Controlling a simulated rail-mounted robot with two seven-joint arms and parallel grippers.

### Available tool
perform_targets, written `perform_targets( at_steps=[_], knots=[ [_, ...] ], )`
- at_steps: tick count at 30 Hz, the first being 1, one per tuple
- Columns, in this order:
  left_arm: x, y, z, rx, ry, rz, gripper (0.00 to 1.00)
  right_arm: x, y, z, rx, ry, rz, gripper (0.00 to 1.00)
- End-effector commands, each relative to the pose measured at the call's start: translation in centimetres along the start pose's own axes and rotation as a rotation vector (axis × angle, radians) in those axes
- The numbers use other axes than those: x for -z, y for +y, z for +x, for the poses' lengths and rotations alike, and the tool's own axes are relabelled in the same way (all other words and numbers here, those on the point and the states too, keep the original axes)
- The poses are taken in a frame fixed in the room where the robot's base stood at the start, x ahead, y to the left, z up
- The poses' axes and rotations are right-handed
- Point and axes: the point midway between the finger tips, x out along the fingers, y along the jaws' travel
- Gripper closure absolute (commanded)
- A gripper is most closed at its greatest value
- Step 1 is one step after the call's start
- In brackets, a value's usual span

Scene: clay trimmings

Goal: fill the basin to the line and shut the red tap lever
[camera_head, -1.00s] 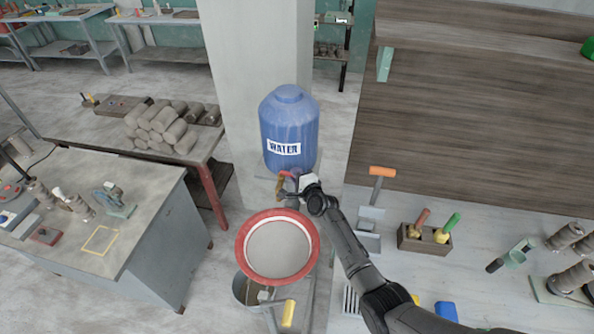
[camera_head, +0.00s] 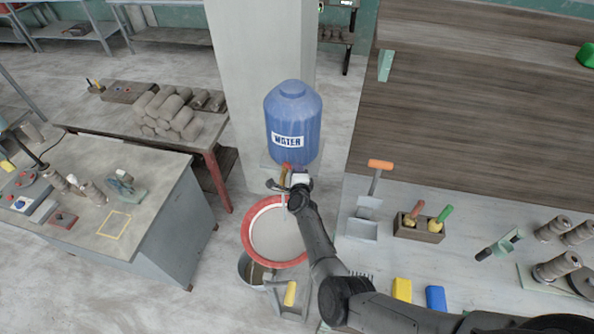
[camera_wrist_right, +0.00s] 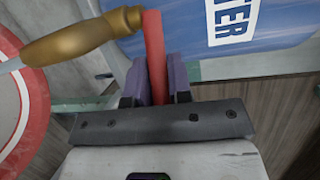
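The blue water barrel (camera_head: 293,125) stands against the pillar, its brass tap (camera_wrist_right: 70,42) low on the front. The red tap lever (camera_wrist_right: 155,60) sits between the two purple fingers of my right gripper (camera_wrist_right: 160,80), which appear to press it from both sides. In the head view, my right gripper (camera_head: 290,183) is at the tap. The red-rimmed basin (camera_head: 249,240) is below, with a pale grey surface inside; I cannot make out a fill line. A thin pale strip at the spout's mouth looks like running water. My left gripper is out of view.
A metal bucket (camera_head: 247,270) stands under the basin's left side. At the right, a bench holds a wooden tool box (camera_head: 418,232), a scraper (camera_head: 380,165), and yellow (camera_head: 401,289) and blue (camera_head: 436,298) blocks. A grey table (camera_head: 150,215) stands left, with open floor between.

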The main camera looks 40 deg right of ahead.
Motion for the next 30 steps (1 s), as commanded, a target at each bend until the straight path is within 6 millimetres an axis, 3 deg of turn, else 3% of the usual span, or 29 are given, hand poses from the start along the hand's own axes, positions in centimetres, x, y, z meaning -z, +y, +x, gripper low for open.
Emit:
perform_targets(
  at_steps=[7, 17, 23, 30],
  knots=[
    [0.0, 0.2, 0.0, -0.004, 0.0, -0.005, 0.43, 0.0, 0.0, 0.0, 0.0, -0.001, 0.0, 0.57],
    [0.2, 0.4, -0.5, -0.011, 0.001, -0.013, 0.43, 0.0, -0.2, -0.5, -0.001, -0.001, -0.001, 0.57],
    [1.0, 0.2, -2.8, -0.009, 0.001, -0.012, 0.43, -0.1, -0.5, -3.1, -0.003, -0.001, -0.001, 0.57],
    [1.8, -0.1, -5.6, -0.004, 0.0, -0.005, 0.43, 0.0, -0.4, -7.5, -0.003, -0.001, -0.002, 0.57]
  ],
)
